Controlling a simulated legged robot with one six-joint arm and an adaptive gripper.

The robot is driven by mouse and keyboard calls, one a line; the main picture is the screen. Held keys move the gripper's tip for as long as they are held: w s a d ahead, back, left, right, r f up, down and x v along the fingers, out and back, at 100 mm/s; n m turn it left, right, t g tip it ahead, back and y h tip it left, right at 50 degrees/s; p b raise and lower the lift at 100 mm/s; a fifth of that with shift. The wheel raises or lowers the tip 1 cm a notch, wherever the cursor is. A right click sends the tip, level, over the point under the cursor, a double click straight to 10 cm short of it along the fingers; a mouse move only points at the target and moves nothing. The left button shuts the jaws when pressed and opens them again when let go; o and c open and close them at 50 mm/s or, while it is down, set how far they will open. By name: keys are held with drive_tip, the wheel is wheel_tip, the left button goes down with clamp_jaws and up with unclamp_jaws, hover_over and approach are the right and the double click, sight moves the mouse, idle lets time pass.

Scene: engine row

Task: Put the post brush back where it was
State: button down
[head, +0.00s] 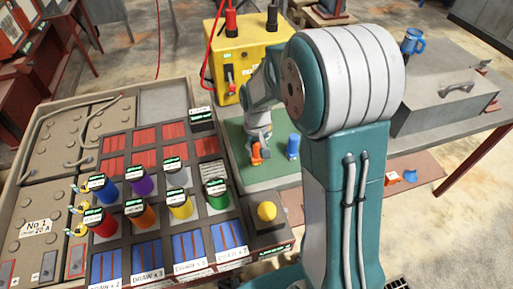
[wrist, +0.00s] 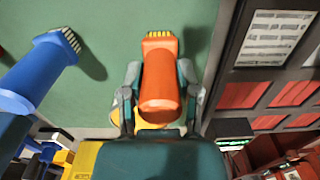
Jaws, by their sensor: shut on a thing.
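In the wrist view the blue brush (wrist: 38,72) is at the left, apart from my gripper. Neither brush bears a readable name.
A panel with red and blue cells (head: 130,155) and several coloured cylinders lies left of the mat. A yellow box (head: 243,62) with red and black posts stands behind. A yellow knob (head: 266,212) is in front. A grey toolbox (head: 440,103) and blue mug (head: 412,42) are right.

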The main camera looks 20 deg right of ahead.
drive_tip(key=shift+c, duration=1.6)
unclamp_jaws()
drive_tip(key=shift+f, duration=0.1)
wheel_tip(320, 180, up, 12)
drive_tip(key=shift+r, duration=0.1)
drive_tip(key=s+r+t, duration=0.2)
drive_tip(key=s+r, duration=0.2)
drive_tip(key=s, duration=0.6)
drive_tip(key=s+r+t, duration=0.3)
drive_tip(key=s, duration=0.7)
drive_tip(key=shift+s+r+t, duration=0.3)
drive_tip(key=shift+s+r, duration=0.05)
drive_tip(key=shift+s, duration=0.05)
